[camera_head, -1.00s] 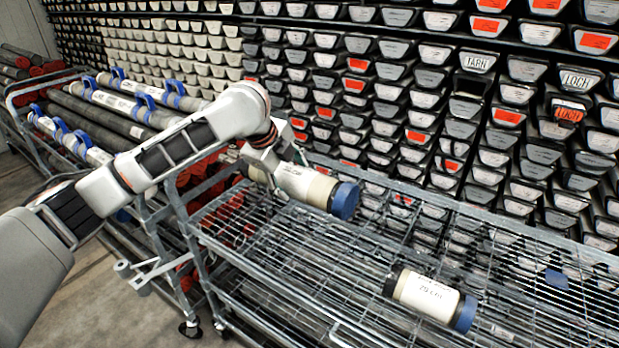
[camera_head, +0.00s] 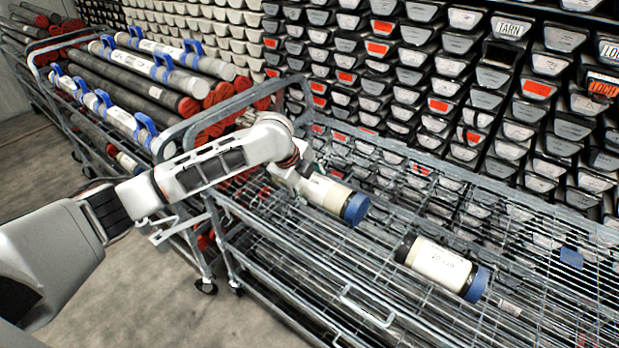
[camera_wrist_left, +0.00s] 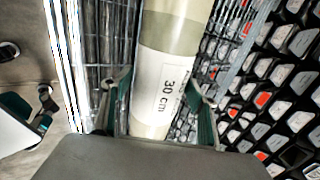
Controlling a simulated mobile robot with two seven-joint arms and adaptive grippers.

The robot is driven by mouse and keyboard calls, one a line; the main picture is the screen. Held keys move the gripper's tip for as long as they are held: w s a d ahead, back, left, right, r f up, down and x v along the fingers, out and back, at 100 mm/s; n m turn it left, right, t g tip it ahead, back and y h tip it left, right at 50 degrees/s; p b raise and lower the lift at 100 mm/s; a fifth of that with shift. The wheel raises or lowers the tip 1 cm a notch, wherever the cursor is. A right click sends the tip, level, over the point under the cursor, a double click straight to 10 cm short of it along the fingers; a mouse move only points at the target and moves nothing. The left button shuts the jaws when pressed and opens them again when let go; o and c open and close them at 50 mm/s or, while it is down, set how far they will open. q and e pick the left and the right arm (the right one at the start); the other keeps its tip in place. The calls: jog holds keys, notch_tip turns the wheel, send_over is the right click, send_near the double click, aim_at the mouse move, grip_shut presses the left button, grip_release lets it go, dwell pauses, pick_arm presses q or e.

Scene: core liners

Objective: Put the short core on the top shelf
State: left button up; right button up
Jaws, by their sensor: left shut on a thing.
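My left gripper (camera_head: 302,186) is shut around a short cylindrical core (camera_head: 328,196), cream with a white label and a blue end cap. In the left wrist view the core (camera_wrist_left: 165,60) lies between the two fingers (camera_wrist_left: 160,103), and its label reads "30 cm". It is over the wire top shelf (camera_head: 385,222) of the cart; I cannot tell if it touches the mesh. A second short core (camera_head: 440,265), with a dark and a blue end and a label that looks like "20 cm", lies on that shelf to the right. My right gripper is out of view.
Another cart with long grey cores (camera_head: 130,82), red ends and blue handles stands at the left. A wall of stacked labelled trays (camera_head: 470,60) rises behind the shelf. The cart's raised end frame (camera_head: 232,105) is close to my left arm. The shelf's right part is mostly bare.

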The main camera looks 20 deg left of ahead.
pick_arm(q)
jog(key=shift+w+f, duration=0.1)
jog(key=shift+f, duration=1.65)
jog(key=o, duration=2.1)
jog(key=shift+s+f, duration=0.2)
jog(key=shift+f, duration=0.15)
jog(key=shift+r, duration=0.1)
jog(key=v, duration=1.2)
